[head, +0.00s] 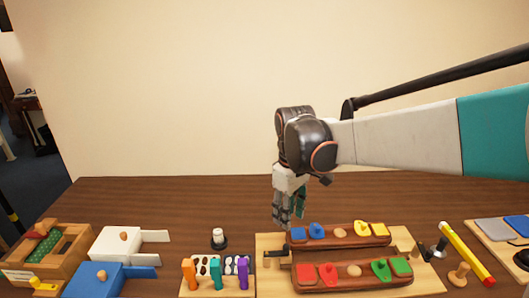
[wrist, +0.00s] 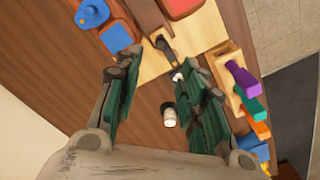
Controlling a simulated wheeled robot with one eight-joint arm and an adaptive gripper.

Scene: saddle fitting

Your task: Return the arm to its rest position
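My gripper (head: 288,220) points down above the back left part of a pale wooden board (head: 430,285). In the wrist view its two green-padded fingers (wrist: 157,72) stand apart with nothing held between them. The board bears two long red-brown saddles. The back saddle (head: 340,241) has blue and yellow pieces and a wooden knob. A dark peg-like part (head: 276,250) is at the board's left end, below the gripper in the picture. It also shows in the wrist view (wrist: 163,46).
A small white-topped cylinder (head: 218,237) stands left of the gripper. A rack of coloured handles (head: 217,284), white (head: 115,244) and blue (head: 95,280) boxes and a wooden box (head: 75,237) lie left. A yellow pencil (head: 466,253) lies right. The table behind the board is clear.

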